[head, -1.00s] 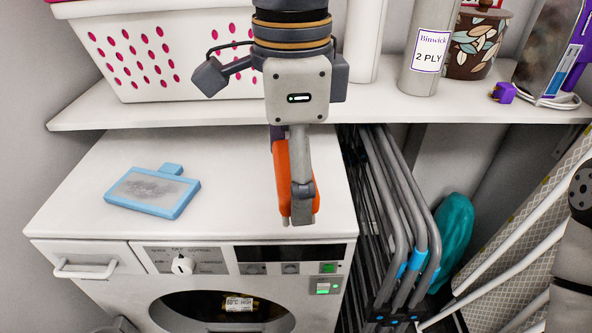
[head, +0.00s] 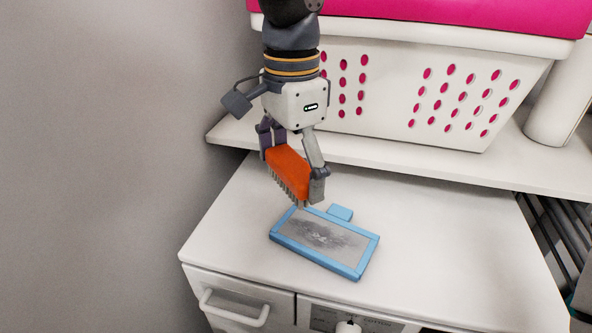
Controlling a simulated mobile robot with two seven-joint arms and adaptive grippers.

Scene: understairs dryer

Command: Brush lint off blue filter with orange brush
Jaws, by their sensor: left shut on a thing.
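The blue filter (head: 358,266) lies flat on the white dryer top, with its tab toward the back. Dark grey lint covers the middle of its mesh. My left gripper (head: 293,160) is shut on the orange brush (head: 286,171), bristles facing down. The brush is at the filter's back left corner, with its front end close to the frame; whether the bristles touch it I cannot tell. My right gripper is not in view.
The dryer top (head: 470,240) is clear around the filter. A white shelf (head: 390,172) runs behind and above it, bearing a white basket (head: 400,65) with pink holes. A grey wall (head: 110,150) stands at the left. Folded racks (head: 555,230) stand at the right.

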